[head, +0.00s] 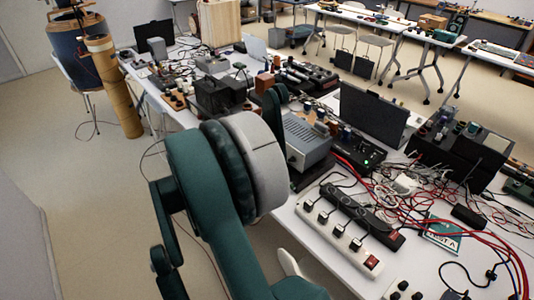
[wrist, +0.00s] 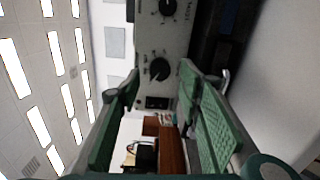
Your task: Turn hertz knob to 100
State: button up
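A grey device panel (wrist: 158,45) with black knobs fills the upper middle of the wrist view, which looks rotated. One dark knob (wrist: 160,69) lies in the gap between my fingertips; another knob (wrist: 168,7) is at the top edge. The markings are too small to read, so I cannot tell which is the hertz knob. My gripper (wrist: 159,77) is open, a green-padded finger on each side of the lower knob, with no visible contact. In the head view, a grey metal box (head: 305,140) stands beside my arm; its knobs do not show clearly.
A white power strip (head: 335,232), a black power strip (head: 362,216) and tangled red cables (head: 450,200) crowd the table to the right. A dark upright panel (head: 372,118) stands behind the grey box. Open floor (head: 85,220) lies left of the table.

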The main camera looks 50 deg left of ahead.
jog(key=s, duration=0.9)
dwell(0.5)
